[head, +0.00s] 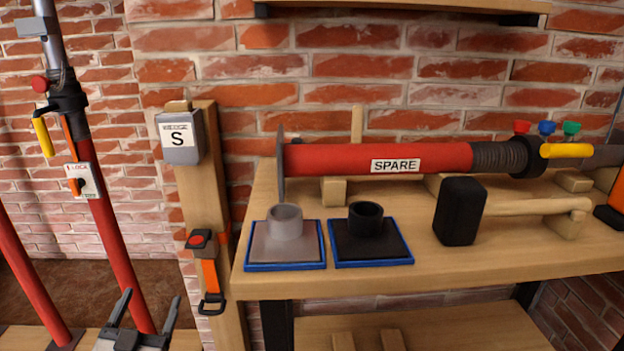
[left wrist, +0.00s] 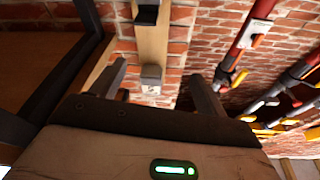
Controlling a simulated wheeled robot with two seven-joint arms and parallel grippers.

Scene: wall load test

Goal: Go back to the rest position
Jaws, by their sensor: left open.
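My left gripper (head: 151,297) shows at the bottom left of the head view, low and in front of the wall. Its two fingers are spread apart with nothing between them. In the left wrist view the same gripper (left wrist: 156,76) is open and empty, its fingers pointing toward the brick wall. My right gripper is in neither view.
A workbench (head: 460,276) fills the right, bearing a red SPARE prop (head: 380,158), a black mallet head (head: 460,211) and two blue-edged trays (head: 290,266) (head: 372,263). A wooden post (head: 213,240) carries an S box (head: 180,137). A red prop (head: 112,230) leans at left.

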